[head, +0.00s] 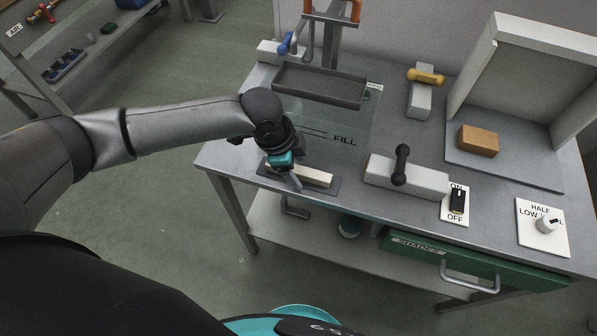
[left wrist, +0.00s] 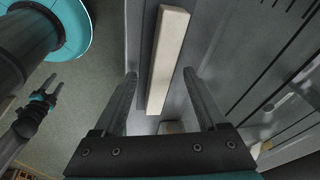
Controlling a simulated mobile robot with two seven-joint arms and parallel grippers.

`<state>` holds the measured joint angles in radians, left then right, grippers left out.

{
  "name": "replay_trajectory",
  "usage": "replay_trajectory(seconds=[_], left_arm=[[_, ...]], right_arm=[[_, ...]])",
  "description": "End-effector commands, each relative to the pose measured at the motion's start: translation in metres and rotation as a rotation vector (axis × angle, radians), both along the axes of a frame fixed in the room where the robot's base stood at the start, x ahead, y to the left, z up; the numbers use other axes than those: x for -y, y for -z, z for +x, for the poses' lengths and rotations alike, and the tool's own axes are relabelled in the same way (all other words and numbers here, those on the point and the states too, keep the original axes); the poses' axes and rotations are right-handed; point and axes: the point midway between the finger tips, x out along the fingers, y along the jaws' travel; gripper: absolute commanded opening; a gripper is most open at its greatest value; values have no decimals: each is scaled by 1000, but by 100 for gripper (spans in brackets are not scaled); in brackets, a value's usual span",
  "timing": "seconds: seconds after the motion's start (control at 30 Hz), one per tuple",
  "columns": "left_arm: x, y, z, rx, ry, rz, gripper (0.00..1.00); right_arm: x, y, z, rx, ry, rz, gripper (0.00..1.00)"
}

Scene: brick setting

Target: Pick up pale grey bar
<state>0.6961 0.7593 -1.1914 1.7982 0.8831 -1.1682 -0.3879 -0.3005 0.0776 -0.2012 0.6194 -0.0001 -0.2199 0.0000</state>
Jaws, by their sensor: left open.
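The pale grey bar (head: 313,177) lies on a dark flat plate (head: 328,190) at the front left edge of the metal bench. My left gripper (head: 292,178) is at the bar's left end in the head view. In the left wrist view the bar (left wrist: 168,58) runs lengthwise, its near end between the directions of the two open fingers (left wrist: 160,73). The fingers are apart with nothing gripped. I cannot tell how far above the bar they are.
A dark tray (head: 320,86) stands behind the FILL panel. To the right are a block with a black lever (head: 400,165), an on-off switch (head: 457,202), a dial (head: 547,225) and a brown block (head: 478,141). A green drawer (head: 420,250) is under the bench top.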

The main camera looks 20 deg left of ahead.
Motion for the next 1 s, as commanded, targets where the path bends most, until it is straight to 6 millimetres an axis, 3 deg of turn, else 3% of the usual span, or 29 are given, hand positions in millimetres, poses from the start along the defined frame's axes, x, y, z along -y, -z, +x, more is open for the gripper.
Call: replay_trajectory(seconds=[0.17,0.83,1.0], left_arm=[[0,0,0,0,0,0,74],[0,0,0,-1,0,0,0],[0,0,0,-1,0,0,0]], right_arm=[[0,0,0,0,0,0,50],[0,-1,0,0,1,-1,50],[1,-1,0,0,1,-1,50]])
